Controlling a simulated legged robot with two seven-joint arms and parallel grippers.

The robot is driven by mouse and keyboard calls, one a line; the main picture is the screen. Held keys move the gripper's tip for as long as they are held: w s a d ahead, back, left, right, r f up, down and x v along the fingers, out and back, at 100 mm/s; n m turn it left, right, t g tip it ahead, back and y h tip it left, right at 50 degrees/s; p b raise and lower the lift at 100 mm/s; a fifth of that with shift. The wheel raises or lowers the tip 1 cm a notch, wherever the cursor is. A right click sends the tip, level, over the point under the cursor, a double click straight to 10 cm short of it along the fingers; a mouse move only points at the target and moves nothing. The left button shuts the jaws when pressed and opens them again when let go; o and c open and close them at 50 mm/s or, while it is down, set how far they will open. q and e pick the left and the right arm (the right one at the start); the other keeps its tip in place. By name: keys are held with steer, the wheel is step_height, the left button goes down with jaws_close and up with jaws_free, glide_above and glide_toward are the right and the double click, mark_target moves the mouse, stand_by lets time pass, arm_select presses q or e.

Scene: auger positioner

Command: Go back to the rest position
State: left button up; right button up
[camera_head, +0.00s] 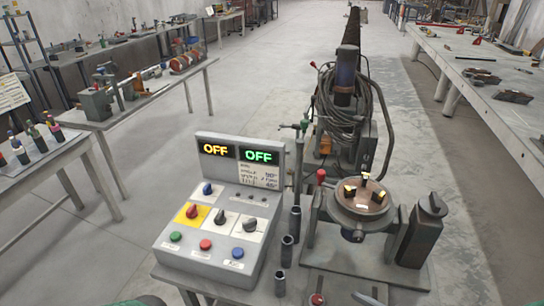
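A grey control panel (222,222) stands at the front centre, with two displays that both read OFF, one yellow (216,150) and one green (259,156). It carries knobs and several coloured push buttons, and a red knob (192,211) sits on a yellow plate. Right of it is the positioner (361,204), a round table with several small yellow-marked parts on top. Neither gripper can be made out. Small green shapes show at the bottom left edge and bottom right corner; what they belong to is unclear.
Behind the positioner stands a machine with coiled cables (343,105) and a long dark auger (351,28). Workbenches with tools line the left (150,105) and right (480,95). Grey tubes (287,250) stand between panel and positioner. The floor (262,75) beyond is clear.

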steer(key=s+a+f+n+g+h+p, duration=0.1)
steer(key=s+a+f+n+g+p, duration=0.1)
steer(key=s+a+n+g, duration=0.7)
arm_select(q)
steer(key=r, duration=0.1)
steer(key=r+p, duration=0.1)
steer(key=a+r, duration=0.1)
steer(key=shift+w+r, duration=0.15)
steer(key=shift+w, duration=0.1)
arm_select(e)
steer(key=w+d+r+n+h, duration=0.2)
steer(key=d+n+h, duration=0.5)
steer(key=n, duration=0.9)
steer(key=shift+d+r+n+h, duration=0.4)
steer(key=shift+r+h, duration=0.4)
steer(key=shift+h, duration=0.3)
steer(key=shift+a, duration=0.15)
arm_select(q)
steer(key=shift+a, duration=0.35)
arm_select(e)
steer(key=shift+w+a+r, duration=0.1)
steer(key=shift+a, duration=0.2)
